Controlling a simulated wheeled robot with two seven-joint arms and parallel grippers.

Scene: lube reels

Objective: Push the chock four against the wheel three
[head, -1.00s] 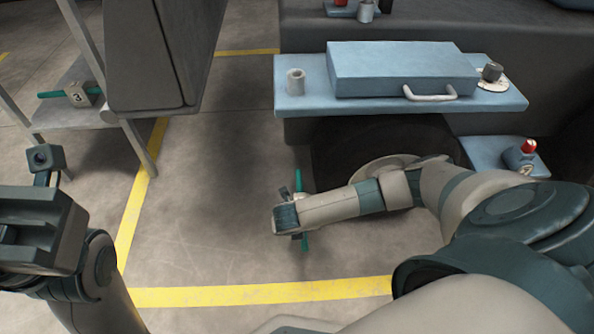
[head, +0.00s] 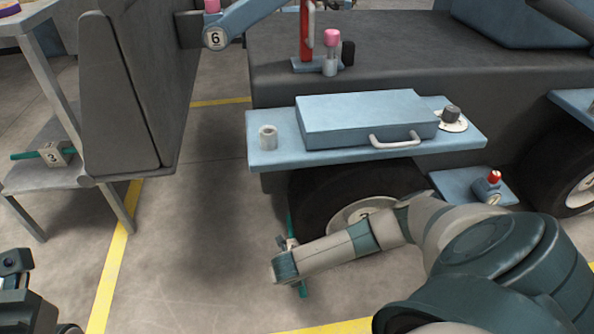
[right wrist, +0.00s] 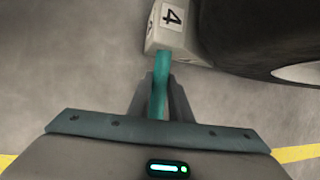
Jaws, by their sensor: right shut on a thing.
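Chock four, a pale block marked 4 (right wrist: 172,28), shows at the top of the right wrist view with a green handle (right wrist: 161,80). My right gripper (right wrist: 160,105) is shut on that handle. In the head view my right gripper (head: 287,264) is low beside the tyre, with green handle ends (head: 302,290) showing past it. In the right wrist view the block's right side meets the tyre's outline (right wrist: 240,40); contact cannot be told. My left gripper (head: 15,290) is cut off at lower left.
A blue shelf (head: 465,138) with a blue case (head: 365,118) overhangs the wheel. A low blue step (head: 455,185) carries a red-topped item. Another chock, marked 3 (head: 53,155), lies on a grey stand at left. Floor left of the wheel is clear.

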